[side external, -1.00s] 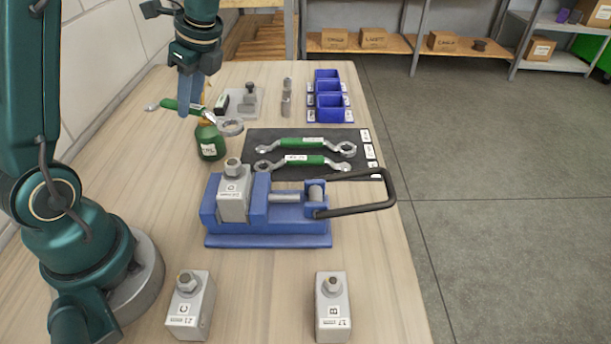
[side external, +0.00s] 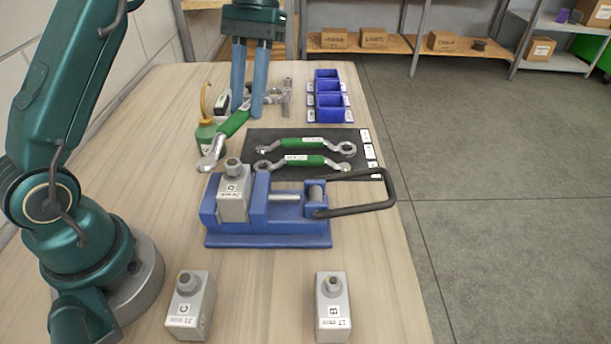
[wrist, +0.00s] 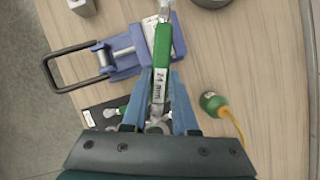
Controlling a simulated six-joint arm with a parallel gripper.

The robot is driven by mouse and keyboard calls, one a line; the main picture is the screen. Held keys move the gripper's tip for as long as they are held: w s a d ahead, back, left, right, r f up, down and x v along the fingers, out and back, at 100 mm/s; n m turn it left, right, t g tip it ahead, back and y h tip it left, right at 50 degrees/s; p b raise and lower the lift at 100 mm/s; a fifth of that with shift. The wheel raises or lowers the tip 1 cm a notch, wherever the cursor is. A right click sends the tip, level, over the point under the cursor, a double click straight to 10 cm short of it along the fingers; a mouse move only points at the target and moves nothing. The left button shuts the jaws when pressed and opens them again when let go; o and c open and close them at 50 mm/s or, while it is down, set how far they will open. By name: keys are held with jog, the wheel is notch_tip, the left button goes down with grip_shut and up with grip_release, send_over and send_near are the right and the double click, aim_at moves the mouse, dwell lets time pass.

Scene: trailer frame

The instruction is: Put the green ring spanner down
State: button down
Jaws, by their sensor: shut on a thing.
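My gripper (side external: 248,112) is shut on a green ring spanner (side external: 233,124) and holds it in the air, near the left edge of the dark mat (side external: 310,136). The spanner slants in the side view, with its near ring end left of the vise block. In the wrist view the spanner (wrist: 160,62) lies between the fingers (wrist: 161,100), and its label appears to read 24 mm. Two other green-handled ring spanners, an upper one (side external: 304,143) and a lower one (side external: 302,161), lie on the mat. The held spanner's far end is partly hidden by the fingers.
A blue vise (side external: 285,215) with a grey block (side external: 233,193) and black handle stands in front of the mat. A green oil bottle (side external: 209,137) is beside the held spanner. Blue bins (side external: 330,105) stand behind.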

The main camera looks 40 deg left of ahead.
jog(key=shift+w+a+f+n+t+h, duration=0.25)
jog(key=shift+w+a+f+n+t, duration=1.2)
jog(key=shift+w+n, duration=1.9)
jog(key=shift+w+a+f+n+t+h, duration=0.2)
jog(key=shift+w+a+f+n+t, duration=0.8)
jog(key=shift+w+f+n, duration=2.15)
jog(key=shift+w+a+f+n+t+h, duration=0.35)
jog(key=shift+w+a+n+t, duration=1.35)
jog(key=shift+n, duration=3)
jog(key=shift+g, duration=0.45)
jog(key=shift+s+a+x, duration=0.15)
jog(key=shift+a+x, duration=0.05)
jog(key=shift+x, duration=1.1)
jog(key=shift+s+a+x, duration=0.1)
jog(key=shift+a+x, duration=0.05)
jog(key=shift+x, duration=1.15)
jog(key=shift+f, duration=0.3)
jog(key=c, duration=0.7)
grip_release()
